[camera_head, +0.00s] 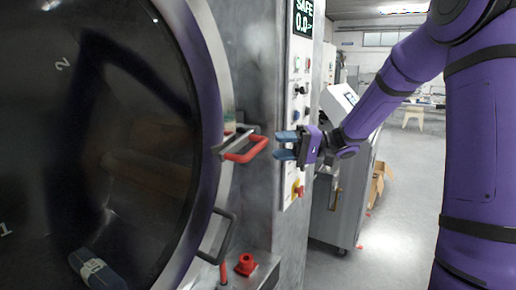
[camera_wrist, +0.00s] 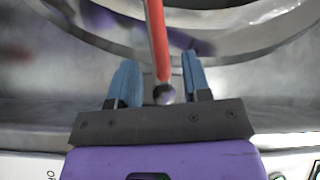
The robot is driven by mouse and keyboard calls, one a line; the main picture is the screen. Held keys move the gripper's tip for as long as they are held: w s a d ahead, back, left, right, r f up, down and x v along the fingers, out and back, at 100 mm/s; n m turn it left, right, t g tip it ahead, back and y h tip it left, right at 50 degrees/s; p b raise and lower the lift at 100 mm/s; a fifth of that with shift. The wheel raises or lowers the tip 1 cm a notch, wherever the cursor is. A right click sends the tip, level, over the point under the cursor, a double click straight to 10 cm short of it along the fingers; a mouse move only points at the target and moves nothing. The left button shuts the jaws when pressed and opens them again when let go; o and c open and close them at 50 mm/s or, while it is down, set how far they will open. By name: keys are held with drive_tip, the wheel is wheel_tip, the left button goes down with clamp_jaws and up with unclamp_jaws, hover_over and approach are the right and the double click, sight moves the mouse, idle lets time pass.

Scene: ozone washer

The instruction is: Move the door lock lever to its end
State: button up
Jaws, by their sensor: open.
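The round dark door (camera_head: 105,150) of the washer fills the left of the head view. A red U-shaped lever (camera_head: 246,150) sticks out at its right rim, on a grey bracket. My gripper (camera_head: 287,145) is open, just right of the lever, with its blue fingers pointing left at it. In the wrist view a red bar (camera_wrist: 158,40) with a dark rounded end lies between the two spread fingers of my gripper (camera_wrist: 158,85). The fingers show gaps on both sides of the bar.
A grey handle (camera_head: 217,236) sits lower on the door rim. A red knob (camera_head: 245,264) stands below it. The control panel (camera_head: 298,110) with buttons, a display reading SAFE, and a red-and-yellow stop button (camera_head: 298,190) is close behind my gripper. Open floor (camera_head: 400,220) lies at the right.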

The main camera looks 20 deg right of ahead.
sight(258, 144)
drive_tip(key=a, duration=0.4)
drive_tip(key=w+a, duration=0.1)
drive_tip(key=a, duration=0.1)
drive_tip(key=shift+a, duration=0.25)
clamp_jaws()
